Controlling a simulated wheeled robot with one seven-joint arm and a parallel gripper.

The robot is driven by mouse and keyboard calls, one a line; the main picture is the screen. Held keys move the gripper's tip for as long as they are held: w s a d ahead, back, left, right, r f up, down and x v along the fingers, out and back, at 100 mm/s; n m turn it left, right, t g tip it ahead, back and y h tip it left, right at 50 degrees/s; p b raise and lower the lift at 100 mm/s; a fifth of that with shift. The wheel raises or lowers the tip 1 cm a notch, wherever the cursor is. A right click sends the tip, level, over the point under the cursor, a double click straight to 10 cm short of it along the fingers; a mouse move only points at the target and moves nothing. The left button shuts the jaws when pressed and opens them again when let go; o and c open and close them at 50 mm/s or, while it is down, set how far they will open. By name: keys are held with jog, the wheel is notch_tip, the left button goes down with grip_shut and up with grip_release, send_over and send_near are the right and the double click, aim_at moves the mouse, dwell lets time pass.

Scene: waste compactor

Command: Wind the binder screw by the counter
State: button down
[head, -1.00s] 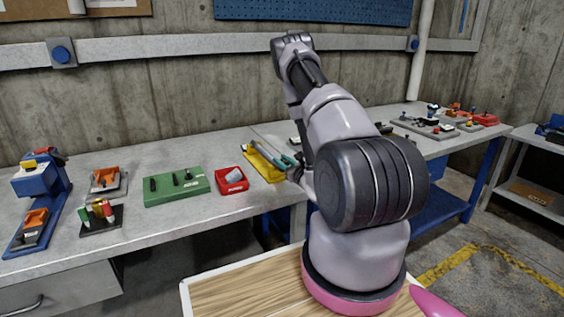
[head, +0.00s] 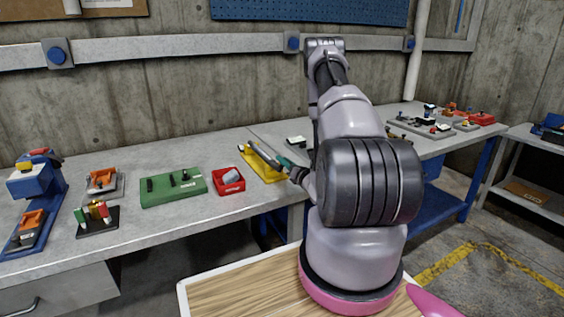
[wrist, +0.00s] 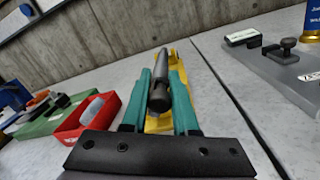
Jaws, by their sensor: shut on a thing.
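The yellow binder (head: 257,167) sits on the grey counter, right of a red tray. A grey bar (head: 264,156) with a dark end stretches along it. My gripper (head: 287,162) is at the near right end of the binder, with its teal fingers partly hidden by my arm. In the wrist view my gripper (wrist: 161,82) is shut on the dark round bar (wrist: 160,92), one teal finger on each side. The yellow base (wrist: 174,62) shows behind and below. The screw thread and any counter reading cannot be made out.
The red tray (head: 228,181) with a pale block and a green block (head: 173,187) stand left of the binder. Grey plates with small black parts (head: 427,127) lie to the right. A concrete wall (head: 185,105) rises behind the counter.

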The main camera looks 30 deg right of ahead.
jog(key=m, duration=0.2)
jog(key=d+f+m, duration=0.1)
jog(key=m, duration=0.3)
jog(key=shift+d+f, duration=0.35)
jog(key=m, duration=0.2)
jog(key=f+m, duration=0.1)
jog(key=m+h, duration=0.1)
jog(key=m, duration=0.1)
jog(key=shift+d+f+m, duration=0.2)
jog(key=shift+f+m, duration=0.1)
jog(key=shift+f, duration=0.05)
jog(key=c, duration=0.7)
grip_release()
jog(key=shift+s, duration=0.1)
jog(key=s, duration=1)
jog(key=shift+s+d+f, duration=0.2)
jog(key=shift+s+f, duration=0.1)
jog(key=shift+f, duration=0.1)
